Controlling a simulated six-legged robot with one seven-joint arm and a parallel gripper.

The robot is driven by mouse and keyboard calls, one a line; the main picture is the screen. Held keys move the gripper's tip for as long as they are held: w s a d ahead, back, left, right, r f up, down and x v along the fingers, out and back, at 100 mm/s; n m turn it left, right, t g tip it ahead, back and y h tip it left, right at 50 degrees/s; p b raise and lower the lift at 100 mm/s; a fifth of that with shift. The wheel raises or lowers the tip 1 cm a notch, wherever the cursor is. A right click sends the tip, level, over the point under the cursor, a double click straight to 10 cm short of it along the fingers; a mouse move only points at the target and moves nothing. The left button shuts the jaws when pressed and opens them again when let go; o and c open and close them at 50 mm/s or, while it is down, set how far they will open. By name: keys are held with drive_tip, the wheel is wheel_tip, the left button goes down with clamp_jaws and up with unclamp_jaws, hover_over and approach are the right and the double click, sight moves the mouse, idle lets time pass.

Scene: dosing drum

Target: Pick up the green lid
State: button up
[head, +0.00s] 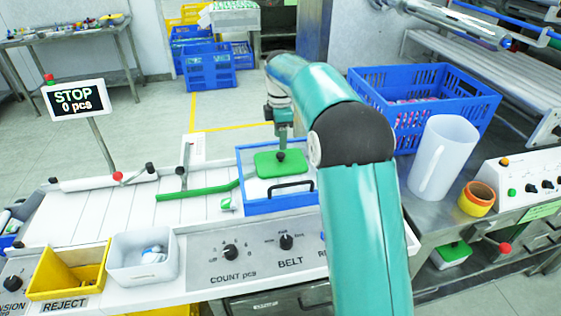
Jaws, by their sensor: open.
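The green lid (266,165) has a small dark knob on its top. It lies over the far part of a blue-framed tray (243,207) on the white machine top, with a black handle in front of it. My gripper (281,146) is open and points down, directly above the lid at its knob. The fingertips are small here, and I cannot tell whether they touch the knob or stand around it. My teal arm reaches in from the front right and hides part of the tray's right side.
A blue crate (473,108), a white jug (441,158) and a yellow-orange ring (477,198) stand at the right. A green bar (197,191) and a "STOP 0 pcs" display (75,100) are left. A yellow bin (66,290) and white container (143,271) stand front left.

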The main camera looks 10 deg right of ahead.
sight(280, 154)
wheel_tip(280, 154, down, 6)
drive_tip(key=shift+r, duration=0.1)
drive_tip(key=shift+c, duration=0.2)
drive_tip(key=c, duration=1)
